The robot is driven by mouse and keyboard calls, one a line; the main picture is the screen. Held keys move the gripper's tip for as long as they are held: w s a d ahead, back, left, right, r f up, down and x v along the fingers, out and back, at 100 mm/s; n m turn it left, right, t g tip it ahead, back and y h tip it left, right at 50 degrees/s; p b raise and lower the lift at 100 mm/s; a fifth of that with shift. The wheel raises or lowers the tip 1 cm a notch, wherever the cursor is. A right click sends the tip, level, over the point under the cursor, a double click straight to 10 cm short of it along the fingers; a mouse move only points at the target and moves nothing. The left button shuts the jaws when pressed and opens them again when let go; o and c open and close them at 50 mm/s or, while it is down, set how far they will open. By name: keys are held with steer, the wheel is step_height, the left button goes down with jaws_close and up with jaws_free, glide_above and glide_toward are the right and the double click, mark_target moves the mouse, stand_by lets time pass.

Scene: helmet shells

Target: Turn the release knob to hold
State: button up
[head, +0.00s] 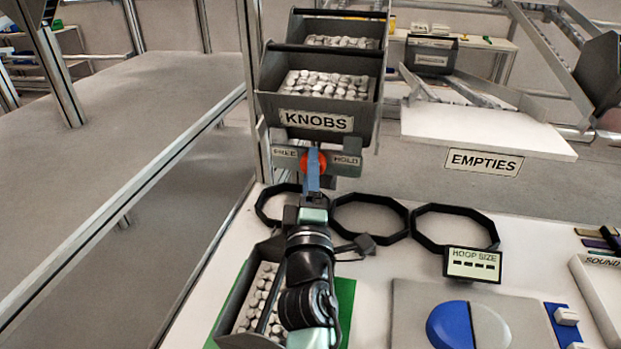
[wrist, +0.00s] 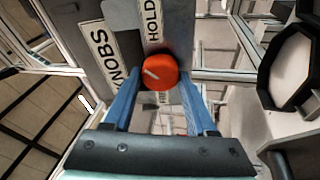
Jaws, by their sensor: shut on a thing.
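The release knob (head: 314,162) is a round red-orange knob below the KNOBS bin, between a FREE label (head: 286,153) on its left and a HOLD label (head: 347,160) on its right. In the wrist view the knob (wrist: 160,72) shows a pale pointer mark on its left half, slanting toward the KNOBS label side rather than straight at the HOLD label (wrist: 153,20). My gripper (wrist: 158,78) has its blue fingers on either side of the knob, shut on it. In the head view my gripper (head: 312,158) covers part of the knob.
The KNOBS bin (head: 317,122) with white pieces is right above. Black octagonal hoops (head: 455,209) lie on the white table. A grey bin (head: 232,318) on a green mat (head: 344,300) is beside my arm. A HOOP SIZE display (head: 472,264) stands at right.

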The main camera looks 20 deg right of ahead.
stand_by(0.4)
steer(key=o, duration=1.4)
steer(key=shift+c, duration=0.2)
steer(key=shift+s, duration=0.1)
steer(key=b+v, duration=0.2)
steer(key=v, duration=1)
steer(key=shift+s+a, duration=0.2)
steer(key=shift+s, duration=0.15)
steer(key=shift+f, duration=0.15)
